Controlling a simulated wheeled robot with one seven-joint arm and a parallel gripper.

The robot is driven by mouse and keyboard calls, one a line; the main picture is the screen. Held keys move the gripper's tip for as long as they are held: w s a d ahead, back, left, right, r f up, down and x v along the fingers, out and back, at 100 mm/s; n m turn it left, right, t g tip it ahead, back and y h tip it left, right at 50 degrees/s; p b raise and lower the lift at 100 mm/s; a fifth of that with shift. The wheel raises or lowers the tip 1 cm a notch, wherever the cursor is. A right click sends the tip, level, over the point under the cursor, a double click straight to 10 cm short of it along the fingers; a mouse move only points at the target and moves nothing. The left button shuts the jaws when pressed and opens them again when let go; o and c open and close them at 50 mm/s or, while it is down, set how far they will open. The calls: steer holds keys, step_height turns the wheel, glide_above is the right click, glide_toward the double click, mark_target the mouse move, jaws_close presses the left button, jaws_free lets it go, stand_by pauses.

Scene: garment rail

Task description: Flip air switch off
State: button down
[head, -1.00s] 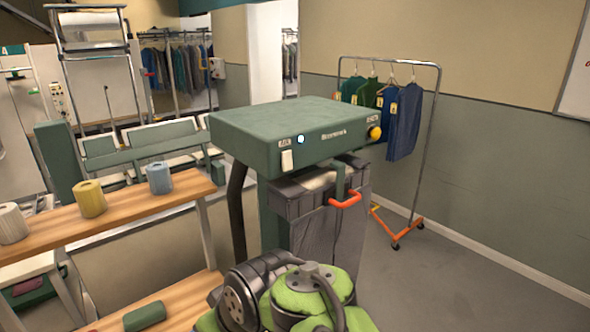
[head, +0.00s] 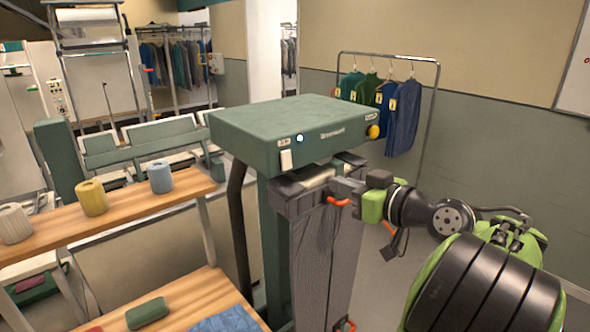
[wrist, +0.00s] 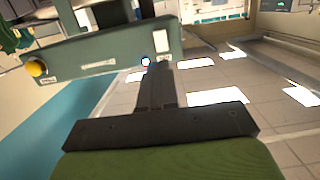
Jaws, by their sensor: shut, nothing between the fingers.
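The air switch (head: 286,159) is a white rocker on the front face of the green machine head (head: 325,147), near its left end. A small label and a lit bluish lamp (head: 300,139) are just above it. My gripper (head: 336,185) is below and right of the switch, in front of the dark panel under the machine head, apart from the switch. In the wrist view the scene appears inverted; the shut, empty fingers (wrist: 157,75) point toward the face, with the white switch (wrist: 160,41) beyond their tips. Which way the rocker is tipped is hard to tell.
A yellow button (head: 373,132) is at the machine's right end. An orange handle (head: 339,201) is close under my gripper. A wooden shelf (head: 125,212) with thread cones stands left. A garment rail (head: 388,55) stands behind right. Floor at right is open.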

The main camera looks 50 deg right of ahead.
steer(key=shift+w, duration=0.1)
stand_by(0.3)
steer(key=p, duration=0.2)
glide_toward(288, 167)
steer(key=w, duration=0.6)
steer(key=shift+w+d+f, duration=0.4)
steer(key=shift+f+b, duration=0.1)
steer(key=shift+b, duration=0.25)
